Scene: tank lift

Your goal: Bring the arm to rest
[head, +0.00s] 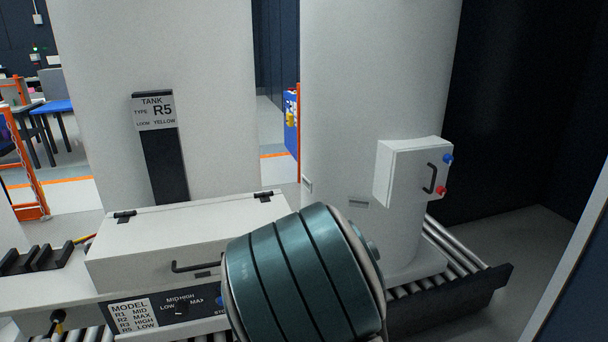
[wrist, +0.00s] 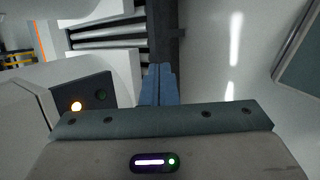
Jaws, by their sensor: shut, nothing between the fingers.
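My gripper (wrist: 157,85) shows in the wrist view, with its two blue fingers pressed together and nothing between them. It points toward the rollers and a dark rail. My teal banded arm (head: 285,275) fills the lower middle of the head view, in front of the white lidded box (head: 190,235). My gripper is not visible in the head view. I cannot tell its exact distance from things around it.
A tank label (head: 155,110) reads R5, YELLOW. A white cabinet (head: 408,172) with blue and red knobs is on the right column. Rollers (head: 450,250) run below it; they also show in the wrist view (wrist: 105,40). Floor (wrist: 225,50) is clear at right.

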